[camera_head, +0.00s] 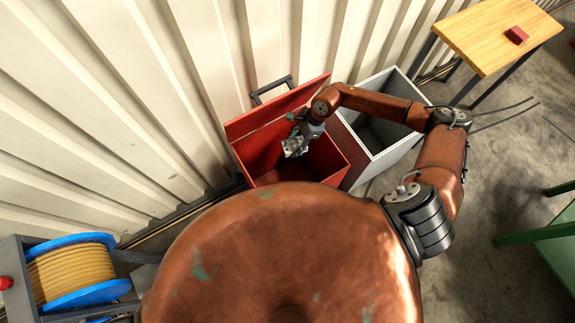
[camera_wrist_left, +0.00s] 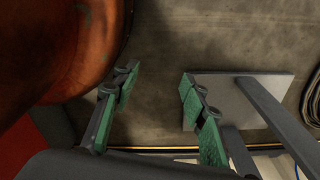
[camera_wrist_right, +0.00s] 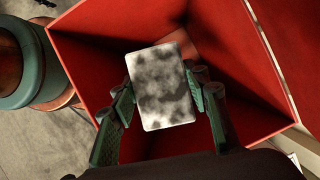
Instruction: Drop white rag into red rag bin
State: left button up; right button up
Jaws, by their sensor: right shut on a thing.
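The white rag (camera_wrist_right: 160,88), blotched with dark grey stains, is a flat block between the fingers of my right gripper (camera_wrist_right: 163,100) in the right wrist view. That gripper is shut on it. In the head view the rag (camera_head: 294,147) hangs over the opening of the red rag bin (camera_head: 335,160), whose lid is raised against the wall. The red walls of the bin (camera_wrist_right: 240,60) surround the rag in the right wrist view. My left gripper (camera_wrist_left: 160,110) is open and empty in the left wrist view, and is hidden in the head view.
A grey-white open bin (camera_head: 352,182) stands right of the red bin. A cable reel (camera_head: 72,270) is at lower left. A green bench (camera_head: 545,235) is at the right edge.

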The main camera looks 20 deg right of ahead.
jog(key=shift+f, duration=0.35)
jog(key=shift+f+b, duration=0.35)
jog(key=shift+b, duration=0.1)
notch_tip(320, 180, down, 3)
jog(key=shift+b, duration=0.8)
jog(key=shift+f+b, duration=0.4)
jog(key=shift+f, duration=0.4)
jog(key=o, duration=0.8)
pick_arm(q)
jog(key=shift+s+a+f, duration=0.1)
jog(key=shift+s+f, duration=0.35)
jog(key=shift+f, duration=0.4)
jog(key=shift+s+a+f, duration=0.1)
jog(key=shift+s+f, duration=0.3)
jog(key=shift+f, duration=0.45)
pick_arm(e)
jog(key=o, duration=0.4)
pick_arm(q)
jog(key=shift+s, duration=0.1)
